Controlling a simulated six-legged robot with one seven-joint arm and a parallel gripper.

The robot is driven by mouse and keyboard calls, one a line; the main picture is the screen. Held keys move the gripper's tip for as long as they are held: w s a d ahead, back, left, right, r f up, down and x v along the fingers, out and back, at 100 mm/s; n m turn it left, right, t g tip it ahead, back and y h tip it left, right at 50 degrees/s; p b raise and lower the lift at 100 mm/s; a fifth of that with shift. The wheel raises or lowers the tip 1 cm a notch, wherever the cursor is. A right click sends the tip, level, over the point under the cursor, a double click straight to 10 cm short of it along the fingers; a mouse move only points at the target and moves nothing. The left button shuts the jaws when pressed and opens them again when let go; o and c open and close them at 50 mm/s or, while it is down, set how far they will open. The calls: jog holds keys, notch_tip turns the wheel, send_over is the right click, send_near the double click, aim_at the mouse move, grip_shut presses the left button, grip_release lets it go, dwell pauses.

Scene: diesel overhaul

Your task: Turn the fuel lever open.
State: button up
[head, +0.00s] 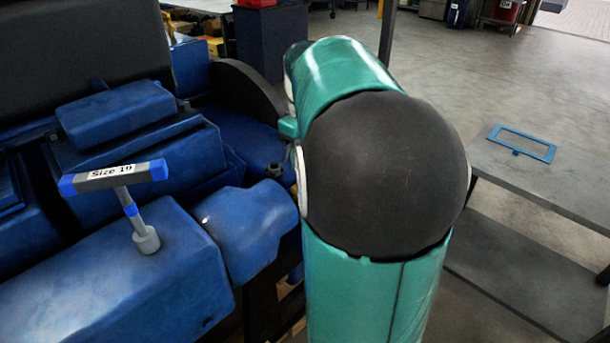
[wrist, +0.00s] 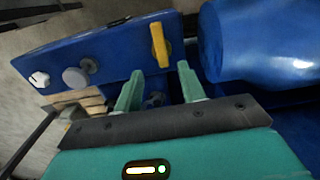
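In the wrist view a yellow lever (wrist: 160,45), which looks to be the fuel lever, stands roughly upright on the face of a blue panel (wrist: 115,60). My gripper (wrist: 157,84) is open, with its two green fingers apart and nothing between them. The fingertips point toward the panel, just below the lever's lower end in the picture. They do not appear to touch the lever. In the head view my green arm with its black joint fills the middle, and neither the gripper nor the lever shows there.
A white knob (wrist: 39,79) and a grey round knob (wrist: 75,77) sit left on the panel. A large blue rounded body (wrist: 265,40) is close on the right. A "Size 19" T-handle tool (head: 120,176) stands on the blue engine. A grey table (head: 535,180) bears a blue frame (head: 521,143).

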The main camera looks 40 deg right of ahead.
notch_tip(320, 180, up, 4)
jog(key=shift+r, duration=0.1)
dwell(0.7)
